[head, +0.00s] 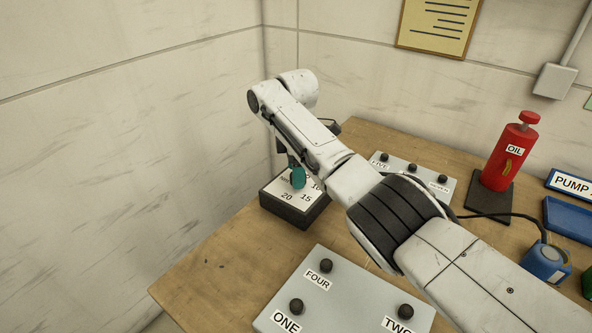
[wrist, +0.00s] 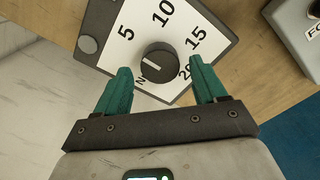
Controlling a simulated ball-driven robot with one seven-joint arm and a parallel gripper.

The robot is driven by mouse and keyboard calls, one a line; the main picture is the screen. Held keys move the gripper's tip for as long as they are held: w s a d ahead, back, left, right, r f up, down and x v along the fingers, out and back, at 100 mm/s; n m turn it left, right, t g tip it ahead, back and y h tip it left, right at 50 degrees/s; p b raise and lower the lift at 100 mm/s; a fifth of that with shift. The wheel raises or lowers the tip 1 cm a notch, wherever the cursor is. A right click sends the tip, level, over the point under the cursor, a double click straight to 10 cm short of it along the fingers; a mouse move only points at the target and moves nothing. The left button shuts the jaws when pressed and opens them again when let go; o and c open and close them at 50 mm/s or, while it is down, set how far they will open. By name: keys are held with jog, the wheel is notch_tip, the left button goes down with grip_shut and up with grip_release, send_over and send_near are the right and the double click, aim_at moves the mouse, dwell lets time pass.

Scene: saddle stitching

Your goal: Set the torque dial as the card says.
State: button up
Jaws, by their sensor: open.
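The torque dial is a dark round knob (wrist: 160,63) on a white plate marked 5, 10, 15, 20 and Nm. A short pale mark shows on the knob's left part, on none of the numbers. In the head view the dial's dark box (head: 287,211) stands at the table's left corner, partly covered by my arm. My gripper (wrist: 160,66) is open, its teal fingers on either side of the knob in the picture; I cannot tell whether they touch it. In the head view a teal finger (head: 298,178) shows over the plate. A gold-framed notice (head: 437,25) hangs on the wall, its lines unreadable.
A grey panel with black knobs labelled FOUR, ONE and TWO (head: 345,298) lies in front. Another knob panel (head: 412,176) is behind my arm. Walls are close behind the dial.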

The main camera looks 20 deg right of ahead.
jog(key=shift+f, duration=0.5)
jog(key=c, duration=1.1)
